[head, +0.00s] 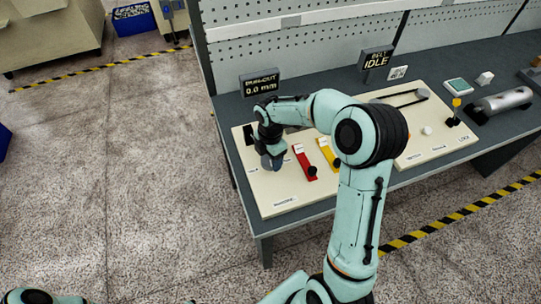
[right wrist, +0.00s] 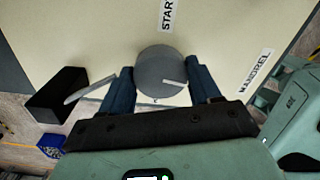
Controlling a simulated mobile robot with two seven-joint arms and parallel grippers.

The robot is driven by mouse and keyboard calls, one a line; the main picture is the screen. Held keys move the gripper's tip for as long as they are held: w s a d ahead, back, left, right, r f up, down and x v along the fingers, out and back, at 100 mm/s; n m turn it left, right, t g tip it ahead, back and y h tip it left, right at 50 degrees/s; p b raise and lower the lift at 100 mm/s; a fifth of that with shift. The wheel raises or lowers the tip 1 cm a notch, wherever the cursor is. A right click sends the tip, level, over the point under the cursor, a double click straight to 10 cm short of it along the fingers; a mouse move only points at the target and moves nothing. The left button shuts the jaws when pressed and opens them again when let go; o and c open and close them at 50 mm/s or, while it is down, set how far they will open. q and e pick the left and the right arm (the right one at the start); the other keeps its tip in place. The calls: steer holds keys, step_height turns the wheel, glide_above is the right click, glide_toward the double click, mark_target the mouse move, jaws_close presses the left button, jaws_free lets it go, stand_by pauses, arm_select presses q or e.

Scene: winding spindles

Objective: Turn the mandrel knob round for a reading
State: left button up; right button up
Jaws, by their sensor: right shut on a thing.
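The mandrel knob (right wrist: 158,66) is a round grey knob with a pale line on its top, on a cream panel (head: 285,203). In the right wrist view the two dark blue fingers of my right gripper (right wrist: 162,84) stand on either side of it, shut on it. In the head view my right gripper (head: 271,160) is at the panel's left part and largely hides the knob. The RUN-OUT display (head: 260,83) reads 0.0 mm. My left gripper is out of view.
A red lever plate (head: 304,160) and a yellow one (head: 327,152) sit right of the gripper. A black block (right wrist: 58,94) stands near the fingers. A BELT IDLE display (head: 376,58), a second panel and a metal cylinder (head: 503,101) are further right.

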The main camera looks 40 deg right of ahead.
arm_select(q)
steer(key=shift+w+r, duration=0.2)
arm_select(e)
steer(key=shift+n, duration=0.7)
steer(key=o, duration=1.1)
steer(key=shift+c, duration=0.2)
steer(key=shift+r, duration=0.1)
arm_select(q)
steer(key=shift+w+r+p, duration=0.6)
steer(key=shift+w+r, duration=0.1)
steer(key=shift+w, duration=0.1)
arm_select(e)
step_height(320, 180, up, 13)
steer(key=shift+r, duration=0.15)
